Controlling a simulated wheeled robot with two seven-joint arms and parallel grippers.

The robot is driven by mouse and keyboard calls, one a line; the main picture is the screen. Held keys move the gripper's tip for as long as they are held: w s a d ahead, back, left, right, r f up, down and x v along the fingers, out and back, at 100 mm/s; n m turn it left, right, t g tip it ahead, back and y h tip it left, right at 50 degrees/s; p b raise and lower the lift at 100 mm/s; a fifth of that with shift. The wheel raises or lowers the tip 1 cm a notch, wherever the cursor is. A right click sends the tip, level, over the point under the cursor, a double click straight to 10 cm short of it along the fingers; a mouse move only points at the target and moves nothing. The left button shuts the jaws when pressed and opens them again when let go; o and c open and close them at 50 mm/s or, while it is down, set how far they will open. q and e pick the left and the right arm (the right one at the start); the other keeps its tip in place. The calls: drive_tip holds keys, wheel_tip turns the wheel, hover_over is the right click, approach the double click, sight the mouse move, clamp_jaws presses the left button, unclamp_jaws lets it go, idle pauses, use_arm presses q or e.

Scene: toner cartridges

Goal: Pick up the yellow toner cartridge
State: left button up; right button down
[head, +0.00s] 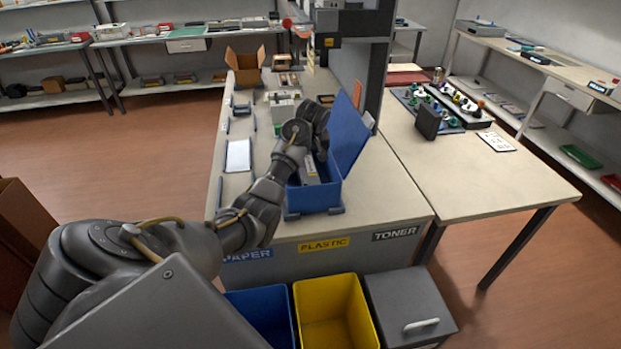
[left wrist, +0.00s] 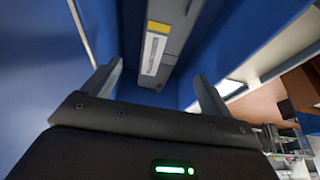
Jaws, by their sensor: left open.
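The yellow toner cartridge (left wrist: 172,35) is a dark grey bar with a yellow patch and a white label, inside the open blue box (head: 318,198). In the head view a part of the cartridge (head: 309,170) shows in the box, mostly covered by my arm. My left gripper (left wrist: 158,85) is open and empty; in the left wrist view its two fingers stand either side of the cartridge's line, with the cartridge ahead of them. I cannot tell whether they touch it. In the head view its fingertips are hidden. My right gripper is not in view.
The box's blue lid (head: 350,130) stands raised on its right side. A white sheet (head: 238,156) and a cardboard box (head: 246,66) lie on the bench. Blue, yellow (head: 332,310) and grey (head: 408,300) bins stand below its front edge. A second table (head: 480,180) adjoins on the right.

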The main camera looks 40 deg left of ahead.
sight(307, 166)
use_arm(q)
drive_tip(key=shift+w+f, duration=0.1)
drive_tip(key=shift+f, duration=0.05)
drive_tip(key=x, duration=0.4)
drive_tip(key=shift+a+f+p, duration=0.15)
drive_tip(key=shift+f+p, duration=0.1)
drive_tip(key=shift+p, duration=0.1)
drive_tip(key=shift+w+a+f, duration=0.1)
drive_tip(key=shift+f, duration=0.3)
drive_tip(key=shift+a+f, duration=0.1)
drive_tip(key=shift+f, duration=0.05)
drive_tip(key=shift+p+x, duration=0.35)
drive_tip(key=shift+x, duration=2.05)
drive_tip(key=shift+a, duration=0.1)
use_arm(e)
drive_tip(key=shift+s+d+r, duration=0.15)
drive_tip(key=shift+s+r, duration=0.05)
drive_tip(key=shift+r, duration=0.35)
use_arm(q)
drive_tip(key=c, duration=1.4)
drive_tip(key=shift+c, duration=0.6)
